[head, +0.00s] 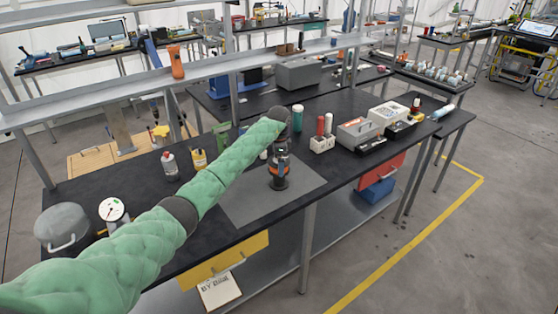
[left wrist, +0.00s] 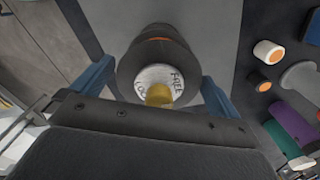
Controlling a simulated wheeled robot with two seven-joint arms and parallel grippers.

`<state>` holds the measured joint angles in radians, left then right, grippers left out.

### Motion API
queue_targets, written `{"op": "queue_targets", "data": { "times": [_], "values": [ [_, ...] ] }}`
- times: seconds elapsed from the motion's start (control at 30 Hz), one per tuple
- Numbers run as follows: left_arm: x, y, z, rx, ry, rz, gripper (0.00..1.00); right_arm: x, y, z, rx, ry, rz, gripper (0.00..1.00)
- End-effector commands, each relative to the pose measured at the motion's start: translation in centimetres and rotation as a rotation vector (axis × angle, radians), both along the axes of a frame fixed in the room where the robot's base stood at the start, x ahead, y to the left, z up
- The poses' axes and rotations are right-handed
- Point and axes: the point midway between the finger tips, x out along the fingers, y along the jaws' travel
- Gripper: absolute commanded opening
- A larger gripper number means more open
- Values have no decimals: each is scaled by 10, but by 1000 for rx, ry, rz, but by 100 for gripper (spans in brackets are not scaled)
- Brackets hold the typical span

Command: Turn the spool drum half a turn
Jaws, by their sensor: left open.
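The spool drum (left wrist: 143,60) is a dark, round body with an orange band. In the left wrist view its top carries a white disc (left wrist: 150,75) lettered "FREE" and what looks like "LOCK", with a yellow knob (left wrist: 159,95) on it. In the head view the drum (head: 279,182) stands upright on a grey mat, its upper part partly hidden by my gripper. My left gripper (head: 280,154) points down over it. In the left wrist view its blue fingers (left wrist: 155,86) are apart, one on each side of the drum; I cannot tell whether they touch it. My right gripper is not in view.
The grey mat (head: 250,205) is otherwise clear. A white bottle (head: 170,166) and yellow container (head: 199,160) stand left of it. A green cylinder (head: 298,117), a holder with red and white cylinders (head: 322,144) and a grey box (head: 357,132) stand behind and right.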

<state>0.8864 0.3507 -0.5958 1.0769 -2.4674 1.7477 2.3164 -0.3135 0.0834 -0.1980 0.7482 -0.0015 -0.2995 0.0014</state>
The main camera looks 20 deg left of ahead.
Motion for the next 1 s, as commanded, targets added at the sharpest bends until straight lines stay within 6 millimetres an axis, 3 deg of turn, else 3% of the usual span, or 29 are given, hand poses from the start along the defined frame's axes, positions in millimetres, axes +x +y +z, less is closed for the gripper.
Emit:
{"op": "queue_targets", "data": {
  "times": [0.43,0.67,1.0],
  "values": [
    [0,0,-9,0,0,0,100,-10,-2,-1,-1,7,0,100],
    [0,0,-9,0,0,-1,60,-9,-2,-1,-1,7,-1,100],
    [0,0,-11,0,-1,-47,60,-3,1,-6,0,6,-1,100]
  ]
}}
